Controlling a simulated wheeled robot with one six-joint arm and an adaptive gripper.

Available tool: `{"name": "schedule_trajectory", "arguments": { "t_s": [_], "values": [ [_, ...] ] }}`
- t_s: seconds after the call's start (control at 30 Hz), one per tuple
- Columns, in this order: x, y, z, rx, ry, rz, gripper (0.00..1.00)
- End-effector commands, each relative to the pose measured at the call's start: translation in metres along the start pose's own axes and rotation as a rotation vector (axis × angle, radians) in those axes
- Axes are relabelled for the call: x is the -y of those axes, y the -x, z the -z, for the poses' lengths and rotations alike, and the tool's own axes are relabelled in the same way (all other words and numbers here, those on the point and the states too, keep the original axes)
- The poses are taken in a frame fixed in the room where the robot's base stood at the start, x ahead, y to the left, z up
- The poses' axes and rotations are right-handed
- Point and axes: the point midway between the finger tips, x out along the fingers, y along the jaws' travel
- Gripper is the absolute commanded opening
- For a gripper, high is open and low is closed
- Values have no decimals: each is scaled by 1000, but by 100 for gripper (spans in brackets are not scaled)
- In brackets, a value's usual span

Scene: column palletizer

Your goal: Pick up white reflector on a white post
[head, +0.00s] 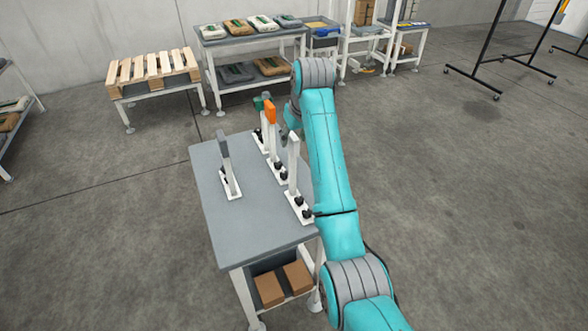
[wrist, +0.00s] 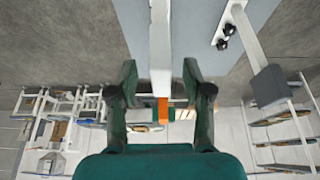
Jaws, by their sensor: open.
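The white reflector on a white post (head: 293,165) stands upright on the near right part of the grey table, on a white base with black knobs. In the wrist view, a white post (wrist: 160,45) runs down the middle, in line with the gap between my fingers. My gripper (wrist: 159,72) is open with a finger on each side of that gap. It holds nothing. I cannot tell how deep the post is between the fingers. In the head view my arm hides most or all of the gripper.
A grey reflector on a post (head: 224,160) stands to the left and shows in the wrist view (wrist: 270,86). An orange one (head: 270,112) is behind the white one. A green piece (head: 258,103) shows beyond it. The grey table's (head: 240,230) near left top is clear.

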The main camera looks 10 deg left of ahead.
Motion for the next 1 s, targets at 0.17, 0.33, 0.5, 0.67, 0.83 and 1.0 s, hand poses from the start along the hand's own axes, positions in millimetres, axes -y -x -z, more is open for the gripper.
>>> {"name": "schedule_trajectory", "arguments": {
  "t_s": [0.17, 0.33, 0.5, 0.67, 0.83, 1.0],
  "values": [
    [1, -26, -6, 4, 0, 1, 50],
    [1, -40, -5, 2, 0, 0, 50],
    [1, -41, -5, 0, 0, 0, 50],
    [1, -41, -5, 1, 0, 0, 28],
    [1, -41, -5, 1, 0, 0, 0],
    [1, -40, -4, 0, 0, 0, 0]
  ]
}}
